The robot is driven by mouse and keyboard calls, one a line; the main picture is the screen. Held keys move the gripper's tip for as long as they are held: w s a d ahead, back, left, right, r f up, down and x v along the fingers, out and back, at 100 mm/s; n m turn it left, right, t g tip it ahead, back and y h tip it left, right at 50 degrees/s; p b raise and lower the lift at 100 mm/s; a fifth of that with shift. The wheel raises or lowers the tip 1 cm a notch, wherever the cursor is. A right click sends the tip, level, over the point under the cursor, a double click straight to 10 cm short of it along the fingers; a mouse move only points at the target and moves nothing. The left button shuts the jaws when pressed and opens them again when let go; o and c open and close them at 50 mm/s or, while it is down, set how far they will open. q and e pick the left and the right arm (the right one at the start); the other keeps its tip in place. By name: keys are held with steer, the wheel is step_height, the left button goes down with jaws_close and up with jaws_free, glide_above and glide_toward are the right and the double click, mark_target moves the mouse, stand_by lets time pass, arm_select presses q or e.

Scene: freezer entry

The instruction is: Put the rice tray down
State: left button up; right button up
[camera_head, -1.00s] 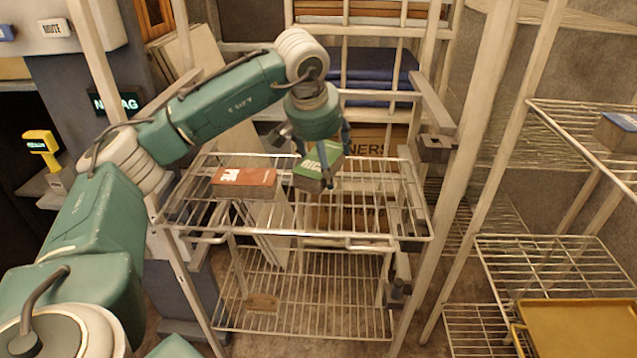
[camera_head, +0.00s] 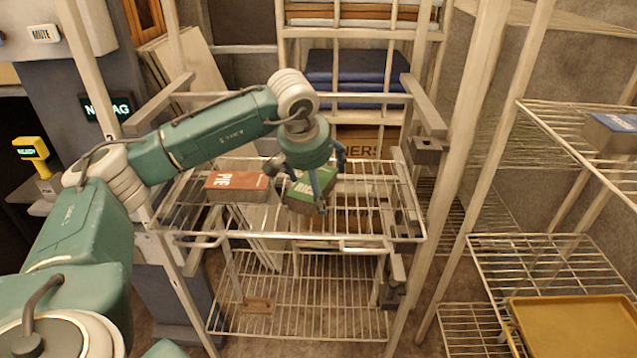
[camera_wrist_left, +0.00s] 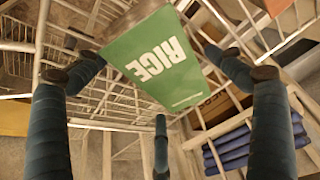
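The green rice tray (camera_head: 307,196), a box with a white RICE label, appears to sit on the top wire shelf of the rack (camera_head: 330,237), right of a red-topped pie tray (camera_head: 236,187). My left gripper (camera_head: 309,170) is over the rice tray with its fingers spread around it. In the left wrist view the rice tray (camera_wrist_left: 150,60) lies between the fingers. A gap shows between it and the right finger; the left and middle fingertips are close to its edges, and contact there is unclear. My right gripper is not in view.
A lower wire shelf (camera_head: 300,300) holds a small brown piece (camera_head: 258,305). At the right stand wire shelves with a blue box (camera_head: 612,135) and a yellow tray (camera_head: 575,325). Rack posts rise on both sides. Blue folded items (camera_head: 355,70) lie behind.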

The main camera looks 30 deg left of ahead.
arm_select(q)
steer(key=v, duration=1)
steer(key=shift+r+b, duration=0.35)
steer(key=shift+v, duration=0.8)
steer(key=shift+a, duration=0.1)
